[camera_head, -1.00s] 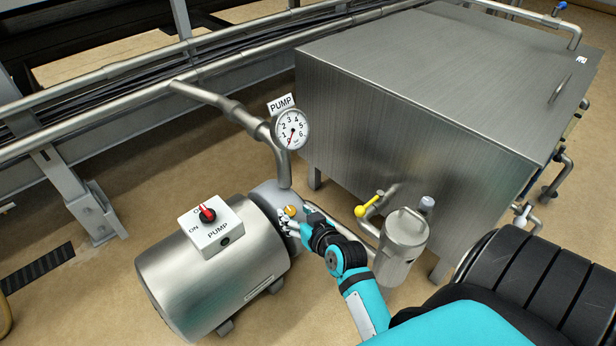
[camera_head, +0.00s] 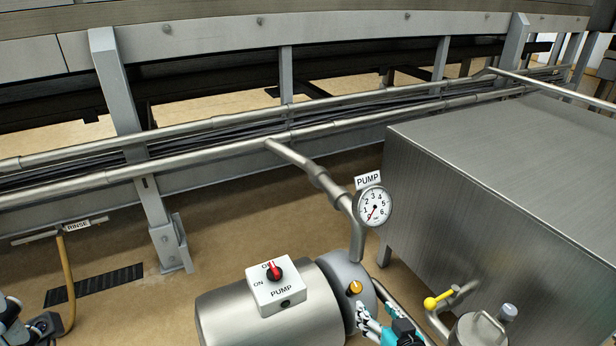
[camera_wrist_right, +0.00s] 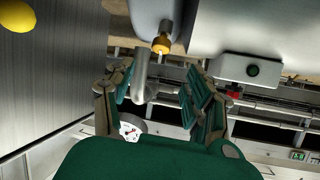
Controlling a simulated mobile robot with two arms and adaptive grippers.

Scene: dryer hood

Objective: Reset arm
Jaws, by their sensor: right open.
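My right gripper (camera_head: 366,322) is at the bottom edge of the head view, close to the front end of the pump (camera_head: 255,318), near its orange-yellow cap (camera_head: 354,287). In the right wrist view my right gripper (camera_wrist_right: 160,98) has its fingers spread, with nothing held between them. The orange cap (camera_wrist_right: 160,45) shows beyond the fingertips there, apart from them. My left gripper (camera_head: 22,325) shows partly at the lower left edge of the head view; its jaw state is unclear.
The pump's switch box (camera_head: 275,287) has a red knob. A gauge (camera_head: 374,206) stands on the pipe behind. A big steel tank (camera_head: 500,190), a yellow-handled valve (camera_head: 432,302) and a canister (camera_head: 478,331) are at right. Rails cross the back. Floor at left is mostly clear.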

